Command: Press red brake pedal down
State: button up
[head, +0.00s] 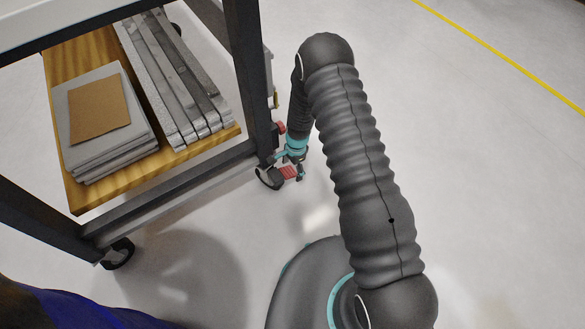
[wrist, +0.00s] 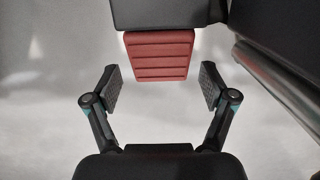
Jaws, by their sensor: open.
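The red brake pedal (wrist: 158,56) is ridged and juts out below a dark housing in the wrist view, at the upper middle. In the head view the pedal (head: 289,172) shows small beside the caster at the cart's corner. My gripper (wrist: 160,88) is open, with one finger to the left and one to the right of the pedal's near end. Nothing is between the pads apart from the pedal's lower part at their upper edge. I cannot tell whether the fingers touch it; gaps show on both sides.
The caster wheel (head: 268,176) carries a dark-framed cart (head: 247,75). Its wooden shelf (head: 110,175) holds grey plates (head: 115,150), a brown sheet and metal bars (head: 170,75). Another caster (head: 118,254) stands at lower left. The floor to the right is open, with a yellow line (head: 500,55).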

aim_at(294, 170)
jog(key=shift+w+d+r, duration=0.15)
jog(key=shift+d+r, duration=0.05)
jog(key=shift+r, duration=1.7)
jog(key=shift+w+d+r, duration=0.1)
jog(key=shift+d+r, duration=0.05)
jog(key=shift+r, duration=1.7)
